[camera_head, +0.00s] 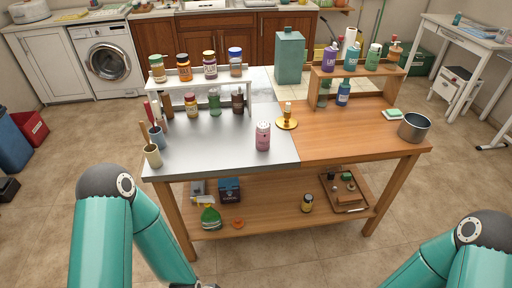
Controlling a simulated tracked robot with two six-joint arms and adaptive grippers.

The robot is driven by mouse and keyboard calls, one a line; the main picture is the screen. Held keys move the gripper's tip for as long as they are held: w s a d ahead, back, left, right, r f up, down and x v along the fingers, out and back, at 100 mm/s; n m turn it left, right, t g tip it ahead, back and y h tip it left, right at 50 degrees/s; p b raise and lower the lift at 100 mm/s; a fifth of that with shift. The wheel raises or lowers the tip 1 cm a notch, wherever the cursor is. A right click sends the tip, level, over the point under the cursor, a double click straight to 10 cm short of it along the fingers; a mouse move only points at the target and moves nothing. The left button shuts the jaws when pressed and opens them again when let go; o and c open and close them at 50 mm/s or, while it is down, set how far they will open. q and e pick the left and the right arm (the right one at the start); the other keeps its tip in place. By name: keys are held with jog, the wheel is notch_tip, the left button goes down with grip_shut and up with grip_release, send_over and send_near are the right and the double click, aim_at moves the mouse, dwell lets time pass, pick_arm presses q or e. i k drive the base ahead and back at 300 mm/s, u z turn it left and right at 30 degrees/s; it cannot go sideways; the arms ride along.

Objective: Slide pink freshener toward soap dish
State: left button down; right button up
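The pink freshener (263,136) is a pink can with a pale top. It stands upright on the grey metal half of the table, near the front edge and left of the seam with the wooden half. The soap dish (392,115), with a green-topped block on it, sits on the wooden half at the right, behind a steel pot. My left and right arms show at the lower left and lower right. Both grippers are out of view below the frame, away from the freshener.
A brass candle holder (287,123) stands behind and right of the freshener. The steel pot (414,127) is at the right front corner. A wooden rack (357,69) with bottles stands behind. The wooden surface between freshener and pot is clear.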

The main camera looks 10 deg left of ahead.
aim_at(262, 140)
jog(key=u, duration=0.15)
jog(key=i, duration=0.9)
jog(key=z, duration=0.1)
